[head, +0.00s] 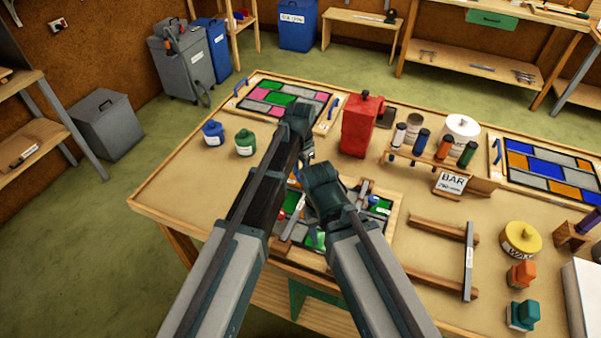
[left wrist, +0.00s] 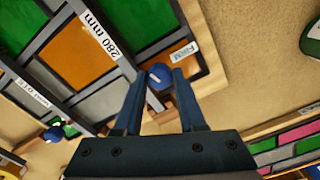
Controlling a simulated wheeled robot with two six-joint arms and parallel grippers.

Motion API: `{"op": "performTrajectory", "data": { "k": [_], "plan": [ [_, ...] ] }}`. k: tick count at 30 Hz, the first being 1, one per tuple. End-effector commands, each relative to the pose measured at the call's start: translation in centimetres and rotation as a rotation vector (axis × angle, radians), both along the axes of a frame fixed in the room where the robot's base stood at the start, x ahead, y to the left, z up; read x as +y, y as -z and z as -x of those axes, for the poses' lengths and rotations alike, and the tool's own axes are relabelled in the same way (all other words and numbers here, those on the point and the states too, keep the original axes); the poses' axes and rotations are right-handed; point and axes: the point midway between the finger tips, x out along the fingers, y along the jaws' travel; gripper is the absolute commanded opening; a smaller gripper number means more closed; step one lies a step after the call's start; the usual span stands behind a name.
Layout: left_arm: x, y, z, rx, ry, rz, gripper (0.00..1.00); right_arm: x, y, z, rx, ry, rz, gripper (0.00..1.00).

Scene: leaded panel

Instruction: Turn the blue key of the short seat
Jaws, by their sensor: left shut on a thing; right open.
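The leaded panel with green, orange and grey panes (head: 379,206) lies in a wooden frame at the table's front, partly hidden by my arms. In the left wrist view my left gripper (left wrist: 159,76) is shut on a round blue key (left wrist: 157,79) at the panel's edge, beside a small white label (left wrist: 178,53) that seems to read FIRM. A second blue key (left wrist: 53,133) sits farther left, near another label (left wrist: 32,94) too small to read. In the head view the left fingers are mostly hidden. My right gripper (head: 325,183) is open over the panel; its fingertips are unclear.
A red can (head: 358,125) stands behind the panel. Two more panels (head: 285,98) (head: 550,170) lie at the back and right. A wooden rack (head: 447,229) lies right. The table's left front is clear.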

Motion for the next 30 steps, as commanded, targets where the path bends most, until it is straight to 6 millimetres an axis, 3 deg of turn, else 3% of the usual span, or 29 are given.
{"op": "performTrajectory", "data": {
  "k": [30],
  "plan": [
    [-0.01, 0.01, 0.01, 0.0, -0.916, 0.0, 0.0, 0.0, 0.01, 0.0, 0.0, 0.0, 0.0, 0.5]
  ]
}}
